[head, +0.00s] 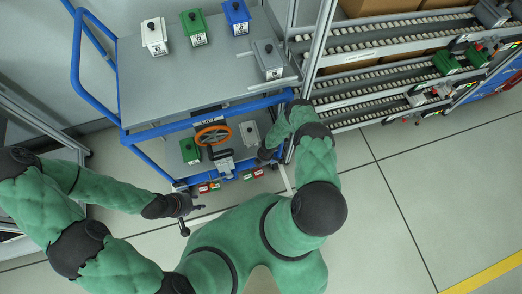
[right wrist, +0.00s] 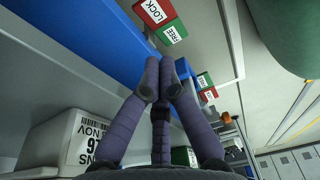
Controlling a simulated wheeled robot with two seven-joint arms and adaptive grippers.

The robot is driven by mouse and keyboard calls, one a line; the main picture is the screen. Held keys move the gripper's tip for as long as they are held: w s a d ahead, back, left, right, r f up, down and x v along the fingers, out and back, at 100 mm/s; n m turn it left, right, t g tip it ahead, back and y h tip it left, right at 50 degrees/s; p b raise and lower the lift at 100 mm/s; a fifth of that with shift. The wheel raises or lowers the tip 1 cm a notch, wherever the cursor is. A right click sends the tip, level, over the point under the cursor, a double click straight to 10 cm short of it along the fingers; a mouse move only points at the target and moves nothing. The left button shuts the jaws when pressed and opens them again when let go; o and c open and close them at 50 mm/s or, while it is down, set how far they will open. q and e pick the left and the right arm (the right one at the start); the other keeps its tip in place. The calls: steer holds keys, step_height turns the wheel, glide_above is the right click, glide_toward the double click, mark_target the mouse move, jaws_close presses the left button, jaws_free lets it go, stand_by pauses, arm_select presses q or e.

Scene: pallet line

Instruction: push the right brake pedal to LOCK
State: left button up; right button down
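The right brake pedal has a red LOCK part (right wrist: 153,11) and a green FREE part (right wrist: 172,32), both at the top of the right wrist view. In the head view its red part (head: 258,173) and green part (head: 247,175) show small under the cart's front. Its tilt is unclear. My right gripper (right wrist: 160,68) has its fingers together and empty, with the tips just below the FREE part in the picture; contact cannot be told. In the head view it is beside the cart's front right corner (head: 268,154). My left gripper (head: 192,207) hangs left of the pedals, its fingers too small to read.
The left brake pedal (head: 209,187) is under the cart's front left. A roller rack (head: 390,65) stands close on the right. Floor at lower right is free.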

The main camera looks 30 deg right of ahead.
steer(key=b, duration=0.7)
glide_above(259, 172)
step_height(259, 172, down, 10)
steer(key=shift+s+r, duration=0.1)
steer(key=shift+r, duration=0.05)
steer(key=shift+s+d+f+b, duration=0.1)
steer(key=shift+d+f+b, duration=0.15)
steer(key=shift+f+b, duration=0.6)
